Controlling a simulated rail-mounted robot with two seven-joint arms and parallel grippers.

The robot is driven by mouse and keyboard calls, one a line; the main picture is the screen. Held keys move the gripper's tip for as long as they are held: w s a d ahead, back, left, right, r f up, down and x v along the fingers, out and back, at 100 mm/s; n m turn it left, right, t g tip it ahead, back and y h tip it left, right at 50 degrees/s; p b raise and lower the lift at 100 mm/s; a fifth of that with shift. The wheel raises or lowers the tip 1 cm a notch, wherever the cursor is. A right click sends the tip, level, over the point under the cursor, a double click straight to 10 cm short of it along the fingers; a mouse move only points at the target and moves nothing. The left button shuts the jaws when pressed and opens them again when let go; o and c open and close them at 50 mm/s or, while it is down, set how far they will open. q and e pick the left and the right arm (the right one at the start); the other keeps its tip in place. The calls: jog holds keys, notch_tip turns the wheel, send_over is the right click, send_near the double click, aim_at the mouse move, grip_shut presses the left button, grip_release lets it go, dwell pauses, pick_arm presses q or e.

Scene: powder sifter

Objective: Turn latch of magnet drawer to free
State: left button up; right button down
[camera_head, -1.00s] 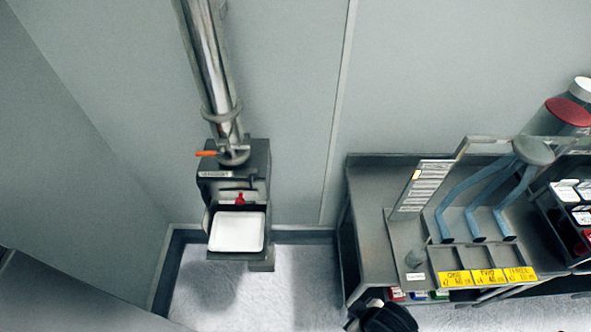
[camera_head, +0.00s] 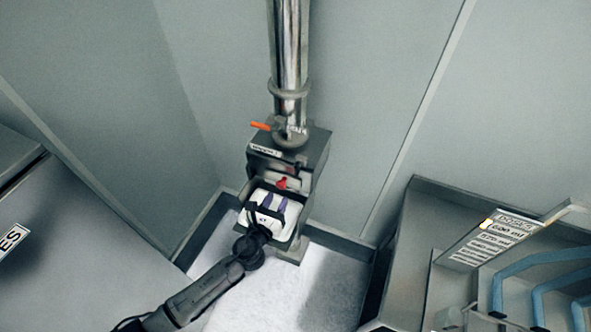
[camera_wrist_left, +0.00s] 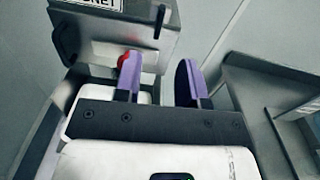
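The dark grey sifter housing (camera_head: 315,155) stands below a steel pipe and carries a label plate (camera_head: 265,151); the wrist view shows the label's end, "NET" (camera_wrist_left: 103,3). In the left wrist view the red latch (camera_wrist_left: 124,60) is partly hidden behind the left-hand purple finger. My left gripper (camera_head: 274,204) is open and empty, its two purple fingers (camera_wrist_left: 159,80) apart over the tray, just in front of the latch. I cannot tell whether a finger touches it. My right gripper is not in view.
An orange lever (camera_head: 260,126) sticks out left at the pipe's base. A grey bench (camera_head: 405,225) with blue scoop-like handles (camera_head: 540,262) stands at the right. A grey surface (camera_head: 75,235) lies at the left. Walls close in behind the sifter.

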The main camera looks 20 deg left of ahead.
aim_at(295, 168)
pick_arm(q)
jog(key=shift+m, duration=0.3)
jog(key=w, duration=0.4)
jog(key=w+b, duration=0.1)
jog(key=w, duration=0.7)
jog(key=shift+d, duration=0.4)
jog(key=shift+w+b, duration=0.45)
jog(key=shift+w, duration=0.5)
jog(key=shift+c, duration=0.5)
grip_shut()
